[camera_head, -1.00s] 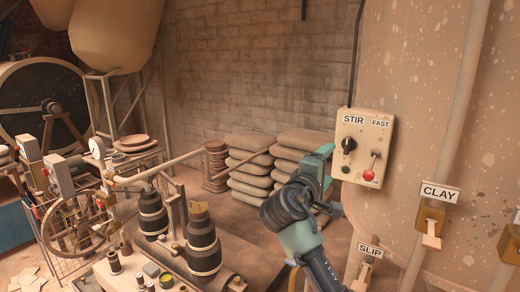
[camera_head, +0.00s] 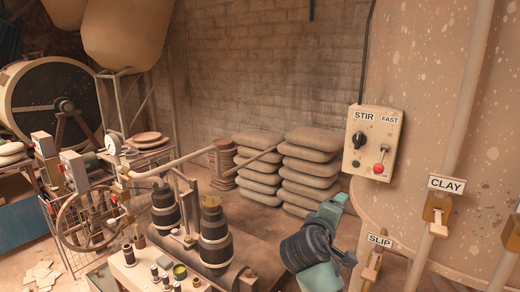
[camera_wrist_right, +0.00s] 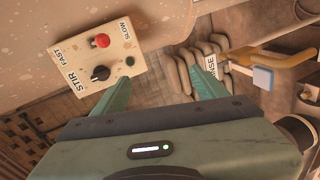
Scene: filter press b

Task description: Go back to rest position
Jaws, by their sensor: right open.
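My right arm comes up from the bottom in the head view, with the right gripper (camera_head: 334,207) below and left of the STIR control box (camera_head: 372,155). The gripper is apart from the box. In the right wrist view the two green fingers (camera_wrist_right: 158,90) are spread with nothing between them. The same box (camera_wrist_right: 97,66) shows there beyond the fingers, with its black knob (camera_wrist_right: 100,73) and red-ended switch (camera_wrist_right: 101,41). My left gripper is not in view.
The box hangs by a large speckled tank (camera_head: 440,90). CLAY (camera_head: 446,184) and SLIP (camera_head: 380,241) labels mark valves at right. Stacked sacks (camera_head: 310,170) stand by the brick wall. A machine with dark cylinders (camera_head: 214,240) occupies the lower left.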

